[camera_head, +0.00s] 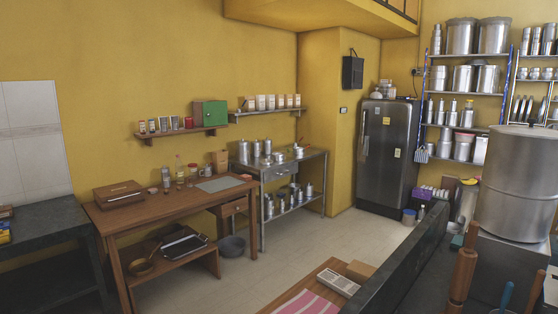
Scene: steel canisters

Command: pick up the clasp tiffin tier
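I cannot make out the clasp tiffin tier for certain. Several small steel vessels (256,148) stand on the steel table (314,157) against the back wall, and more stand on its lower shelf. More steel canisters (460,38) fill the rack at the right. They are too small and far off for me to tell whether one has clasps. A large ribbed steel drum (518,190) stands close by at the right. Neither of my grippers shows in the head view.
A wooden table (118,220) with a brown box (118,193) stands at the left, a dark counter (45,222) beside it. A dark fridge (383,150) stands at the back. A dark low partition (398,268) crosses the lower right. Pale floor (330,240) is open in the middle.

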